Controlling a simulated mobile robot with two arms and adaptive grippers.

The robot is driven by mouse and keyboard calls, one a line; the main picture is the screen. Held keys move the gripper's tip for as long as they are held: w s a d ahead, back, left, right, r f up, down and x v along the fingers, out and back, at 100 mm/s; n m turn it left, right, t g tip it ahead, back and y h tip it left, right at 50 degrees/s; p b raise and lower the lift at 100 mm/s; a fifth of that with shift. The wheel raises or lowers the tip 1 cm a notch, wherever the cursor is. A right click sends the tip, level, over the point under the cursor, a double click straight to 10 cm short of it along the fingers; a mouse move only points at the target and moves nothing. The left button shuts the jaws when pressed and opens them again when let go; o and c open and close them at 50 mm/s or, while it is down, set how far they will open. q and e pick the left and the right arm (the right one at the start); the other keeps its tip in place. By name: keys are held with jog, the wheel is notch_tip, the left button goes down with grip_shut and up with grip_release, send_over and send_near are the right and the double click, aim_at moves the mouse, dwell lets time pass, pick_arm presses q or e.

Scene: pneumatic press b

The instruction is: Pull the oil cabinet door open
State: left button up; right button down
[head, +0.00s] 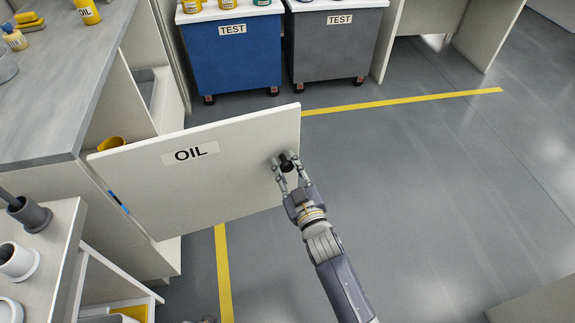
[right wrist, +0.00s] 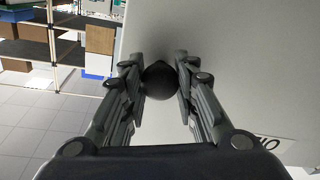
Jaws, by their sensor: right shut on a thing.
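The oil cabinet door (head: 225,185) is a pale panel with an "OIL" label, and it stands swung out from the cabinet (head: 130,195) in the head view. My right gripper (head: 287,165) is at the door's free right side, shut on the round black knob (right wrist: 159,82). In the right wrist view the two fingers (right wrist: 160,85) hold the knob between them, against the pale door face. My left gripper is not clearly in view; only a small dark part shows at the bottom edge.
A grey counter (head: 50,75) with an oil bottle (head: 87,11) is at upper left. A blue TEST cart (head: 232,60) and a grey TEST cart (head: 338,50) stand behind the door. A shelf unit (head: 60,240) is at lower left.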

jog(key=c, duration=1.2)
grip_release()
jog(key=shift+r, duration=0.1)
jog(key=shift+c, duration=0.2)
jog(key=shift+s+d, duration=0.1)
jog(key=shift+s, duration=0.15)
jog(key=v, duration=1.1)
jog(key=shift+s, duration=0.2)
jog(key=shift+d, duration=0.1)
